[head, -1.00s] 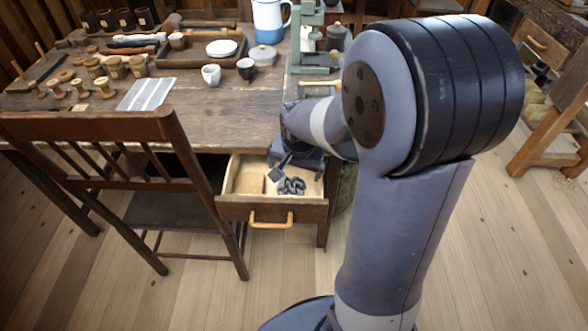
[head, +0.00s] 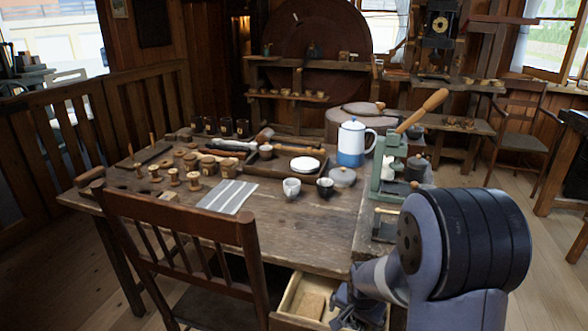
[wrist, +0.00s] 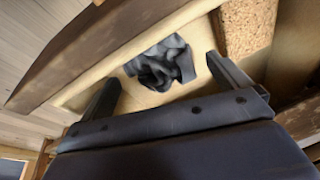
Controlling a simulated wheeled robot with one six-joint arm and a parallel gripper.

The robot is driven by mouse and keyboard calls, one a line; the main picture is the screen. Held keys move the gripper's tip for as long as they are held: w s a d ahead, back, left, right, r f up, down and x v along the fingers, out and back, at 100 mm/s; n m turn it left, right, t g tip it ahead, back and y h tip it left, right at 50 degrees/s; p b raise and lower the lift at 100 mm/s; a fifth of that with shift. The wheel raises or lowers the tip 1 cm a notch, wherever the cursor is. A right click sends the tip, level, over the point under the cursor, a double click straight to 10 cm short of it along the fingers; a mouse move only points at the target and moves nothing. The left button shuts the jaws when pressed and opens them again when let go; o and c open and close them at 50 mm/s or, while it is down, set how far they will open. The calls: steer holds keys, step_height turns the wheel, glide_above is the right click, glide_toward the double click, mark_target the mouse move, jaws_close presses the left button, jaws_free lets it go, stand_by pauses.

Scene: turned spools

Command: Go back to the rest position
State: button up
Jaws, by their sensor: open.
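My gripper (wrist: 160,92) is open in the wrist view, its two fingers apart with nothing between them. It points into the open drawer (wrist: 85,88) of the wooden table. A crumpled dark grey thing (wrist: 160,62) lies on the drawer floor just past the fingertips, apart from them. In the head view my gripper (head: 345,308) shows only in part, low over the drawer (head: 290,297), and my arm hides the drawer's right side. The dark grey thing is hidden in this view.
A chair (head: 180,235) stands left of the drawer. The table (head: 290,235) holds a white and blue jug (head: 351,143), cups, several wooden spools, a striped cloth (head: 227,196) and a green press (head: 388,165) near my arm. A cork-like block (wrist: 246,25) lies in the drawer.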

steer(key=shift+x, duration=0.95)
steer(key=shift+r, duration=1.4)
steer(key=shift+f, duration=0.1)
